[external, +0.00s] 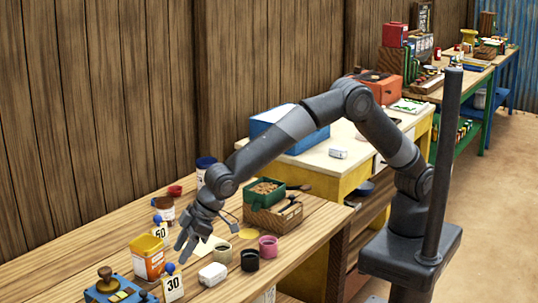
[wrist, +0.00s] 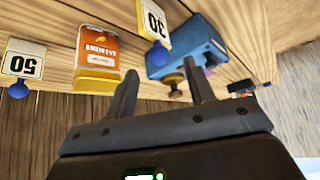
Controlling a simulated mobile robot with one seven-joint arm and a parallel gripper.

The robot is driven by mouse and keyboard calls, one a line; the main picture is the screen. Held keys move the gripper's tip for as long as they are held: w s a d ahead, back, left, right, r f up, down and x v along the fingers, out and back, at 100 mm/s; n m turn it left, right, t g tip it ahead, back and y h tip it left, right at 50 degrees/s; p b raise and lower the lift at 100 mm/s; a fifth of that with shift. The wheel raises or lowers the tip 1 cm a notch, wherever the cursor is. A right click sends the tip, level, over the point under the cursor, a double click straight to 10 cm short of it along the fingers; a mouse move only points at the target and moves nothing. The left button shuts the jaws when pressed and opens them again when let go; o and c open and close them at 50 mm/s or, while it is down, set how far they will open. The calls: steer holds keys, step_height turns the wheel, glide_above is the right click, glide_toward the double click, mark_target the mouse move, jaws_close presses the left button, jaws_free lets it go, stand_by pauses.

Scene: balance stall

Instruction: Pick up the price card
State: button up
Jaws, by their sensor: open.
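Two white price cards with blue clips stand on the wooden table. The card marked 30 (external: 173,288) is at the near left, and it also shows in the wrist view (wrist: 156,24) at the top centre. The card marked 50 (external: 160,233) is farther back, and it shows in the wrist view (wrist: 23,62) at the left. My gripper (external: 183,250) is open and empty above the table, between the two cards in the picture. In the wrist view its fingertips (wrist: 160,72) are below the 30 card, apart from it.
An orange and white tin (external: 148,262) stands between the cards. A blue device with a brown knob (external: 118,294) is at the table's near left. A white block (external: 212,275), small cups (external: 250,260) and a wooden crate (external: 272,219) are to the right.

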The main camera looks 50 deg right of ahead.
mark_target(171, 263)
steer(key=shift+w+a+r+x, duration=0.1)
steer(key=shift+x, duration=0.95)
steer(key=shift+w+a+r+x, duration=0.1)
steer(key=shift+x, duration=0.95)
steer(key=shift+w+a+r+x, duration=0.1)
steer(key=shift+x, duration=0.95)
jaws_close()
